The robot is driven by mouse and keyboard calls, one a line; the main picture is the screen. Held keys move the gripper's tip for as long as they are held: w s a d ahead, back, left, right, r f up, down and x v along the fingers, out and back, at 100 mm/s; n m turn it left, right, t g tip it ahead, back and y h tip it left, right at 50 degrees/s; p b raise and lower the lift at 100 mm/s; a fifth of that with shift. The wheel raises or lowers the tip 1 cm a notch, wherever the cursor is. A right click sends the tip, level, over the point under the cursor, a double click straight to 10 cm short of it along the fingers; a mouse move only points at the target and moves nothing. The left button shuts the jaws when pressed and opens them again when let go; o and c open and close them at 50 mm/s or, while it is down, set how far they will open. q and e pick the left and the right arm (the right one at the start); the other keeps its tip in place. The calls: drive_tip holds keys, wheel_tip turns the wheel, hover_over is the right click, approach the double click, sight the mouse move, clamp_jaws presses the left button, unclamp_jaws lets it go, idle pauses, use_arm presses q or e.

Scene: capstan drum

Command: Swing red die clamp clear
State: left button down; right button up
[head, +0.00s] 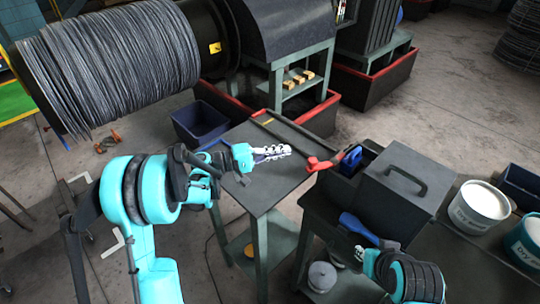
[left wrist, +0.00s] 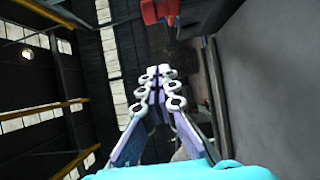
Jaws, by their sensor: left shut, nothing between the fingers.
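The red die clamp (head: 325,162) has a dark bar and a red end, at the right edge of a small grey table beside the dark box. In the left wrist view a red part (left wrist: 160,10), probably the same clamp, shows at the top edge, beyond my fingertips. My left gripper (head: 272,152) is shut and empty, pointing right over the table, a short gap left of the red end. Its ringed fingers meet in the left wrist view (left wrist: 158,90). My right arm is at the lower right; its fingers cannot be made out clearly.
A large wire spool (head: 115,65) stands at the upper left. A dark lidded box (head: 395,190) with a handle stands close right of the clamp. A blue-handled tool (head: 360,228) lies before it. White and teal buckets (head: 478,208) stand at the far right.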

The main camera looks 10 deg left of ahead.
use_arm(q)
drive_tip(key=d, duration=0.2)
drive_tip(key=s+d, duration=0.1)
drive_tip(key=d+b, duration=0.1)
drive_tip(key=d, duration=0.1)
drive_tip(key=shift+s+d, duration=0.3)
drive_tip(key=shift+s, duration=0.05)
drive_tip(key=shift+d, duration=0.1)
